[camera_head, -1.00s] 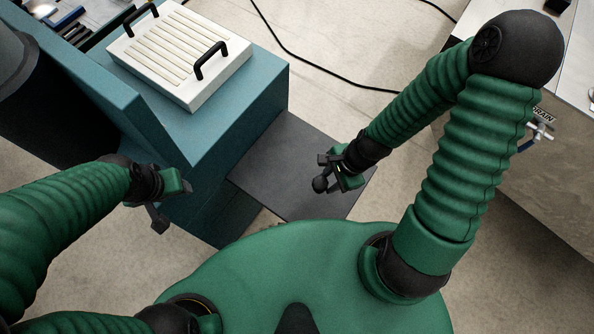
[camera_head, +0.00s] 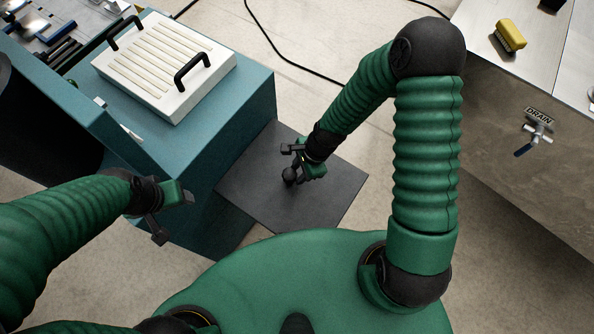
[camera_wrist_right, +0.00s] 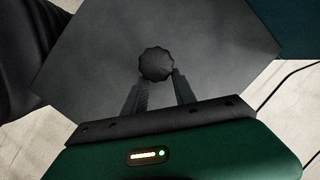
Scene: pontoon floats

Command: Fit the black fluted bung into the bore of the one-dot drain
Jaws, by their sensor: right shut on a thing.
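The black fluted bung (camera_wrist_right: 156,64) is between the fingertips of my right gripper (camera_wrist_right: 157,82) in the right wrist view, and the jaws are shut on it. In the head view the bung (camera_head: 289,175) shows as a dark round knob at the tip of my right gripper (camera_head: 294,161), above a dark grey mat. My left gripper (camera_head: 172,212) is on the left beside the teal bench, with no object visible in it; its jaw gap is not clear. The one-dot drain and its bore cannot be made out in these views.
A teal bench (camera_head: 225,130) carries a white slatted tray (camera_head: 205,95) with black handles. The dark mat (camera_head: 330,190) lies on the floor. At right a counter has a DRAIN sign, a blue-handled tap (camera_head: 530,143) and a yellow block (camera_head: 511,35). A cable (camera_head: 283,57) crosses the floor.

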